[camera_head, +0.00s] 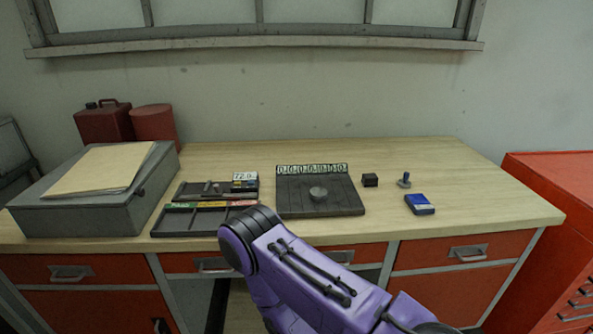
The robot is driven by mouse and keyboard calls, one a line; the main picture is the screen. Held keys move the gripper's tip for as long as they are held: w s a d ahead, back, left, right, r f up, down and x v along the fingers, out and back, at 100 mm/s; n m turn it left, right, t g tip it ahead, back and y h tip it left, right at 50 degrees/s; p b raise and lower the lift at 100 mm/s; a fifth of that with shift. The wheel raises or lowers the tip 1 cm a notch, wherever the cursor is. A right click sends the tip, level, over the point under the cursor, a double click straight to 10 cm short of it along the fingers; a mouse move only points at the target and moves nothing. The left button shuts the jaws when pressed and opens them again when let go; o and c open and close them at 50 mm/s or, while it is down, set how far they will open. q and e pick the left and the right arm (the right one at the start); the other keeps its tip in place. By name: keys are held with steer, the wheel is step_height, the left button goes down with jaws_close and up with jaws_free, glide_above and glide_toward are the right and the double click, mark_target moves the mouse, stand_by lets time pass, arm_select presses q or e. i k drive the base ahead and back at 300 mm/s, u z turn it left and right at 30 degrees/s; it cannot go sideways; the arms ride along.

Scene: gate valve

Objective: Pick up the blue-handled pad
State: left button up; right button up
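The blue-handled pad (404,181) stands upright on the right part of the wooden workbench, with a small blue grip on top of a grey round base. It is small in the head view, and nothing touches it. One purple arm of mine comes in from the bottom right and crosses the front of the bench, well to the left of and in front of the pad. Neither of my grippers shows in this view.
A blue box (420,204) lies just in front of the pad, and a small dark block (370,180) is to its left. A dark plate (320,197) with a round grey piece, trays (186,222) and a grey case (85,211) stand further left. The bench's right end is clear.

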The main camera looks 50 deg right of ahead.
mark_target(404, 183)
steer(key=u, duration=1.05)
steer(key=k, duration=2.15)
steer(key=z, duration=1.25)
